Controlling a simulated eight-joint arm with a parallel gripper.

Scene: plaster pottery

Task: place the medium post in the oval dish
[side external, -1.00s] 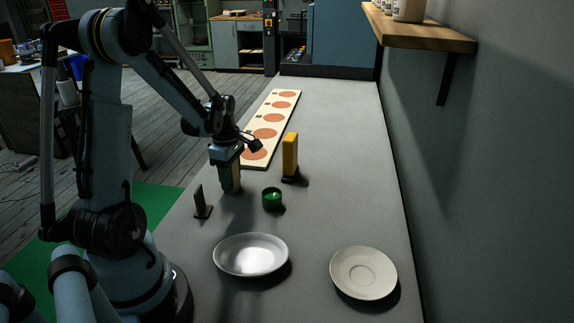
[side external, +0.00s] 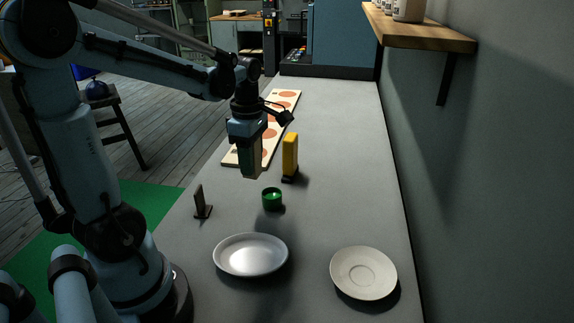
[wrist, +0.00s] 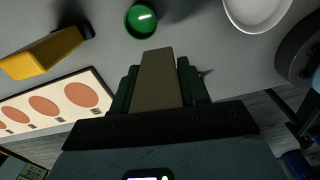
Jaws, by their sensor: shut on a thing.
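My gripper (side external: 251,170) is shut on a tan block-like post, which I take to be the medium post (wrist: 159,82). The post is upright between the dark green fingers, held in the air above the grey table, behind and left of the green cup. The oval dish (side external: 251,262) is white, shallow and empty, at the front of the table in the side view. My gripper is behind it and well above it. Part of the dish shows at the top right of the wrist view (wrist: 258,12).
A small green cup (side external: 272,202) stands between my gripper and the dish. A yellow post (side external: 290,153) stands behind the cup, and a small dark post (side external: 200,200) at left. A pale saucer (side external: 363,273) lies at right. A board with orange circles (side external: 280,105) lies behind.

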